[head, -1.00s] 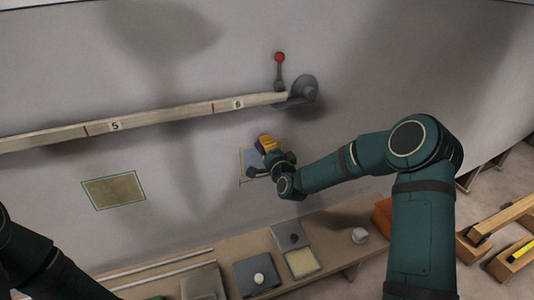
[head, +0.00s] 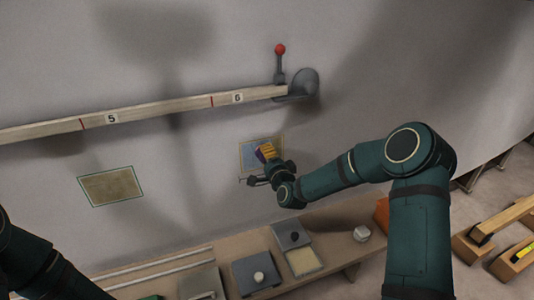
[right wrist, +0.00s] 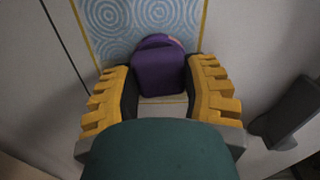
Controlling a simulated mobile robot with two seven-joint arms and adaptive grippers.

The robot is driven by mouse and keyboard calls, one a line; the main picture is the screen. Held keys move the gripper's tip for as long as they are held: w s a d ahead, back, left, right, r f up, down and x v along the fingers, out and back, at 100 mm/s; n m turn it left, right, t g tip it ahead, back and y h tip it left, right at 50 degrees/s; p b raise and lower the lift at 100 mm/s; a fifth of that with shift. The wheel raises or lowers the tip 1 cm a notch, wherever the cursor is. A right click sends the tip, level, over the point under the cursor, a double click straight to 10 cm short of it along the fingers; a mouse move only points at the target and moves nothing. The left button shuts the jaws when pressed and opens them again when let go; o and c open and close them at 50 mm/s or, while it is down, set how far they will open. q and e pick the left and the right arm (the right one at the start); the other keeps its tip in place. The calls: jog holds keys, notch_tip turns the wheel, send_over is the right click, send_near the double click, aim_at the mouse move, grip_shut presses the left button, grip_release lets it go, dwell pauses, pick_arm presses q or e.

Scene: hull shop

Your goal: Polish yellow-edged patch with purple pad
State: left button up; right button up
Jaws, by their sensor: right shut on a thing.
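The yellow-edged patch (head: 247,151) is on the grey wall below the wooden rail. In the right wrist view the patch (right wrist: 140,22) is bluish with pale swirl marks inside a thin yellow border. My right gripper (head: 266,153) is in front of the patch, its yellow fingers shut on the purple pad (right wrist: 158,70). The pad is at the patch's surface; I cannot tell whether it touches. The pad and gripper hide part of the patch, and a plain pale area shows below the pad. My left gripper is out of view; only part of my left arm shows.
A green-edged tan patch (head: 111,187) is on the wall to the left. The wooden rail (head: 160,111) ends at a red-knobbed lever (head: 280,65). A bench (head: 335,245) below holds several plates and blocks. Wooden beams (head: 500,222) lie at the right.

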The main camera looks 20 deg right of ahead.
notch_tip(320, 180, down, 8)
jog(key=o, duration=0.3)
jog(key=shift+s+f, duration=0.1)
jog(key=c, duration=0.3)
dwell(0.8)
jog(key=shift+s, duration=0.15)
jog(key=shift+s, duration=0.45)
jog(key=shift+d, duration=0.1)
jog(key=d, duration=0.3)
jog(key=shift+d, duration=0.1)
dwell(0.4)
jog(key=shift+w, duration=0.65)
